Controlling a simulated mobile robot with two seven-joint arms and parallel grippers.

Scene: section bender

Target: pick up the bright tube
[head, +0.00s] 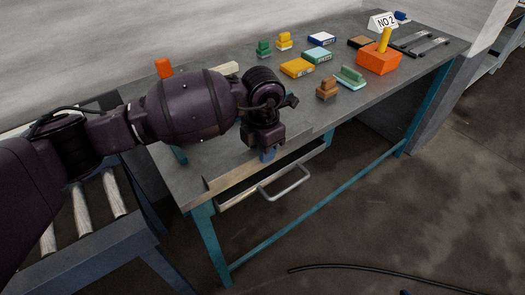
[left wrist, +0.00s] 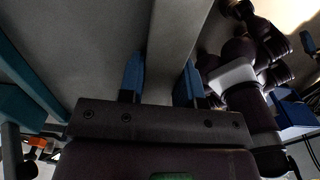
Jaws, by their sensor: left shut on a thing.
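My left gripper (head: 268,155) points down at the front edge of the grey bench, above the open drawer. In the left wrist view its two blue fingers (left wrist: 160,80) stand on either side of a long pale grey bar (left wrist: 176,40), and it is shut on this bar. I cannot tell whether the bar is the bright tube; the arm hides the spot in the head view. A yellow rod (head: 384,40) stands upright in an orange block (head: 378,60) at the bench's far right. My right gripper cannot be made out.
The bench (head: 350,100) carries several small coloured blocks and a NO.2 sign (head: 383,22). The open drawer (head: 240,190) has a metal handle (head: 288,186). A blue roller stand (head: 85,255) is at the lower left. A black cable (head: 350,267) lies on the open floor.

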